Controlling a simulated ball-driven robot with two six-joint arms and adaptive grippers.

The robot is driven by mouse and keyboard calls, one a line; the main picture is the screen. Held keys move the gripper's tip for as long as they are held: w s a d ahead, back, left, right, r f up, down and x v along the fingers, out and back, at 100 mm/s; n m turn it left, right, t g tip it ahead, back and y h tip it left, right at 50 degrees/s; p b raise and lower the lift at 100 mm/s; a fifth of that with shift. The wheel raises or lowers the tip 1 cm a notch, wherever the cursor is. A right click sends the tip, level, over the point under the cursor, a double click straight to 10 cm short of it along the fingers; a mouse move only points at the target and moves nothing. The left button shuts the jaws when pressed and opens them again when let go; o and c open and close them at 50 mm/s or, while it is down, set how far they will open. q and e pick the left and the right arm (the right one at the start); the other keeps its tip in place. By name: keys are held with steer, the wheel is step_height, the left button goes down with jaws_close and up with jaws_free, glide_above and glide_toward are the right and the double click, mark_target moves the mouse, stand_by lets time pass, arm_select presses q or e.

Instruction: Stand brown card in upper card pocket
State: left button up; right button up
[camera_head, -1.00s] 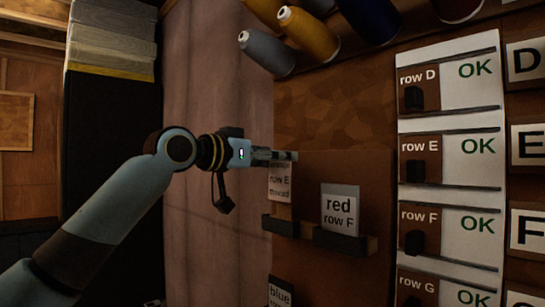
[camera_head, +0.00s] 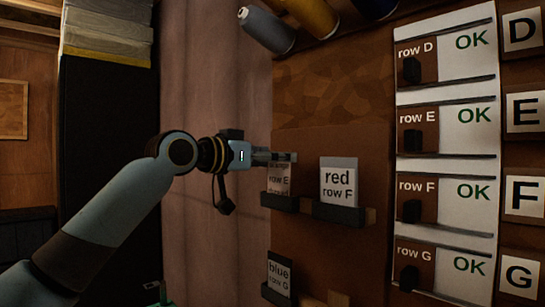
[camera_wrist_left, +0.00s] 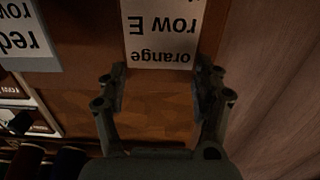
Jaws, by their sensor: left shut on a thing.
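My left gripper (camera_head: 290,157) is shut on a card labelled "orange row E" (camera_head: 279,180), with its fingers at the card's side edges. The card also shows upside down in the left wrist view (camera_wrist_left: 163,25), between the fingers (camera_wrist_left: 160,88). It is upright, its lower end at the dark lip of the left upper pocket (camera_head: 280,203). I cannot tell whether it rests on the pocket floor. I see no card marked brown. My right gripper is not in view.
A "red row F" card (camera_head: 338,187) stands in the pocket (camera_head: 339,215) to the right. A "blue row G" card (camera_head: 279,275) stands in a lower pocket (camera_head: 276,296). Thread cones (camera_head: 266,30) hang above. White panels marked OK (camera_head: 472,115) line the right.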

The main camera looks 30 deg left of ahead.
arm_select(q)
steer(key=shift+f, duration=0.2)
stand_by(0.4)
steer(key=shift+f, duration=0.15)
steer(key=o, duration=0.9)
steer(key=shift+v, duration=3.7)
